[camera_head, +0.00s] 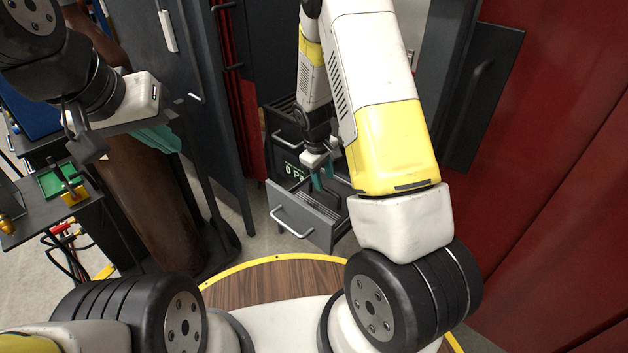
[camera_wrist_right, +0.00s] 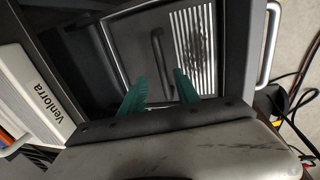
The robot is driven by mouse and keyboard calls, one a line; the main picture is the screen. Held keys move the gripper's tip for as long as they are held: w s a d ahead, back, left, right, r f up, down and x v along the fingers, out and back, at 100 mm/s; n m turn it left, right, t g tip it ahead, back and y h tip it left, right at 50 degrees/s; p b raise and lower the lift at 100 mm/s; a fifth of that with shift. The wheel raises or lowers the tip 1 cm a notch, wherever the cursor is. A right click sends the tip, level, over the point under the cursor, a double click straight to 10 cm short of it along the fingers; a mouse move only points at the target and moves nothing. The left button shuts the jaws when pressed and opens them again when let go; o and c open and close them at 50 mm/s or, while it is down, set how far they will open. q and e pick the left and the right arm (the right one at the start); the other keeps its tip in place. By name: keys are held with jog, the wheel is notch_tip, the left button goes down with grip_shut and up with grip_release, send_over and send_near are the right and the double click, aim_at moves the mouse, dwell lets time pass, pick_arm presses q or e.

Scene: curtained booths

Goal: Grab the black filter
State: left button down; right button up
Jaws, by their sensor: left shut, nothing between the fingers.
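In the right wrist view, a dark panel with a black bar handle (camera_wrist_right: 158,48) and a pale ribbed grille (camera_wrist_right: 195,48) lies inside the open drawer; it looks like the black filter. My right gripper (camera_wrist_right: 160,90) has its two teal fingers apart, with nothing between them, pointing toward the handle but short of it. In the head view my right gripper (camera_head: 325,178) is over the open grey drawer (camera_head: 290,212), and the filter cannot be made out there. My left gripper (camera_head: 160,139) is shut and empty at the left, away from the drawer.
The drawer belongs to a dark cabinet (camera_head: 283,140). A red wall (camera_head: 560,160) stands at the right. A brown cylinder (camera_head: 150,205) stands below my left gripper. A dark table (camera_head: 45,215) with a green tray is at far left. Cables (camera_wrist_right: 300,100) lie right of the drawer.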

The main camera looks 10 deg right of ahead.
aim_at(325, 188)
jog(key=f, duration=0.4)
jog(key=shift+s+d, duration=0.25)
jog(key=shift+d, duration=0.1)
jog(key=shift+w+d+f, duration=0.1)
jog(key=shift+f, duration=0.4)
grip_shut()
dwell(0.6)
